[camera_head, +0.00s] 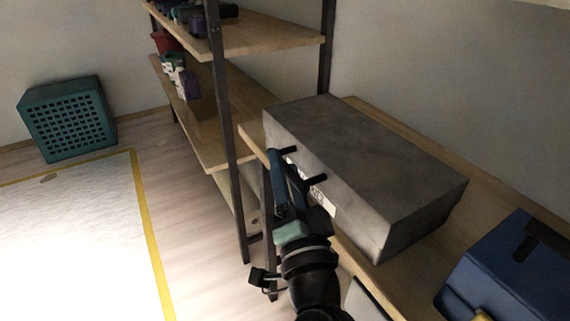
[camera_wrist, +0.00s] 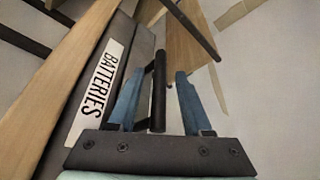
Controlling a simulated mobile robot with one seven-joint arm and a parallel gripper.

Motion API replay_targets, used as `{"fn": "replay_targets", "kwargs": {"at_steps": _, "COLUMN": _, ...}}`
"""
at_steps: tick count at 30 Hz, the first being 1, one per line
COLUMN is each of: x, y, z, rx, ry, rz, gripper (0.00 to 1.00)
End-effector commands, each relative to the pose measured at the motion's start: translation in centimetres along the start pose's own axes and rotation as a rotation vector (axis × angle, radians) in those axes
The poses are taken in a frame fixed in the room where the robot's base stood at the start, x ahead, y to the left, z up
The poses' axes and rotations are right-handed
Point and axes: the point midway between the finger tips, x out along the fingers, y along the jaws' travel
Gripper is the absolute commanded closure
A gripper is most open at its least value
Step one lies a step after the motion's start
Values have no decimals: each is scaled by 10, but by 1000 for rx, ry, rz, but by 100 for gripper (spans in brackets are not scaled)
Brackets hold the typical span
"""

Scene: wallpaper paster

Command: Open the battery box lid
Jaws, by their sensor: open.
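The grey battery box (camera_head: 360,160) sits on a wooden worktop and looks closed in the head view. Its front carries a white label (camera_wrist: 96,90) reading BATTERIES. A black bar handle (camera_wrist: 158,92) stands out from the front; its posts show in the head view. My gripper (camera_head: 282,160) is in front of the box at the handle. In the wrist view its two blue fingers (camera_wrist: 160,75) are open, one on each side of the handle bar, with gaps visible beside it. The middle of the handle is partly hidden by my gripper in the head view.
The wooden worktop (camera_head: 392,283) runs under the box. A blue case (camera_head: 515,270) stands to the right. A shelf rack (camera_head: 225,145) with a dark post is close on the left. A teal crate (camera_head: 68,118) is on the floor, which has open room at left.

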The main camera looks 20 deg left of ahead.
Motion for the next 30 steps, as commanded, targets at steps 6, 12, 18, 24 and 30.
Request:
{"fn": "replay_targets", "kwargs": {"at_steps": 6, "x": 8, "y": 0, "z": 0, "rx": 0, "ry": -1, "rz": 0, "gripper": 50}}
{"fn": "replay_targets", "kwargs": {"at_steps": 12, "x": 8, "y": 0, "z": 0, "rx": 0, "ry": 0, "rz": 0, "gripper": 50}}
{"fn": "replay_targets", "kwargs": {"at_steps": 18, "x": 8, "y": 0, "z": 0, "rx": -1, "ry": 0, "rz": 0, "gripper": 86}}
{"fn": "replay_targets", "kwargs": {"at_steps": 24, "x": 8, "y": 0, "z": 0, "rx": -1, "ry": 0, "rz": 0, "gripper": 100}}
{"fn": "replay_targets", "kwargs": {"at_steps": 30, "x": 8, "y": 0, "z": 0, "rx": -1, "ry": 0, "rz": 1, "gripper": 100}}
